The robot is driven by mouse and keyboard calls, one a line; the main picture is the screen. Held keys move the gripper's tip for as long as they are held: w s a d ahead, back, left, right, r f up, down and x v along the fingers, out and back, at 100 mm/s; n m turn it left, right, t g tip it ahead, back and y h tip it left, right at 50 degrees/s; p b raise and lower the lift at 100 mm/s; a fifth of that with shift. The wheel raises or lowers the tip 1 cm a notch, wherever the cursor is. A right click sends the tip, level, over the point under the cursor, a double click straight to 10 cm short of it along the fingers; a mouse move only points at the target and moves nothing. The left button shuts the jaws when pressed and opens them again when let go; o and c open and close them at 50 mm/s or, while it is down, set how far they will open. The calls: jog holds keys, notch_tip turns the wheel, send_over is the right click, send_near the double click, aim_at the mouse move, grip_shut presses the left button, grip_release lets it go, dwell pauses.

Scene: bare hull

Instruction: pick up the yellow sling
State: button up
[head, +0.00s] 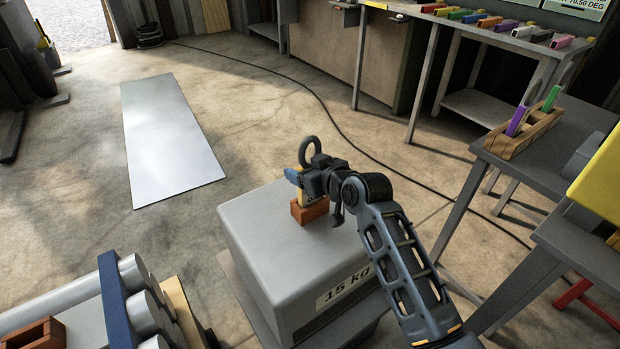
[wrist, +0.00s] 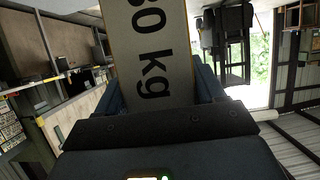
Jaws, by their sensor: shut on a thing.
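The yellow sling (head: 303,199) shows as a small upright yellow piece at a reddish-brown wooden block (head: 310,211). The block is on top of a grey weight marked 15 kg (head: 275,235). My gripper (head: 296,180) is above the block, with its jaws shut on the sling. In the wrist view a pale label with a yellowish edge and the letters "kg" (wrist: 155,60) stands between my two fingers. My gripper hides much of the sling in the head view. I cannot tell whether its lower end still sits in the block.
A dark ring (head: 309,151) rises close behind my gripper. A wooden rack (head: 518,136) with purple and green pieces stands on the right table. Coloured pieces line the back bench. A grey plate (head: 170,140) lies on the floor. Grey cylinders (head: 143,292) are at lower left.

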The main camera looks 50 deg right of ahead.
jog(key=c, duration=0.7)
jog(key=shift+o, duration=0.2)
jog(key=shift+r, duration=0.1)
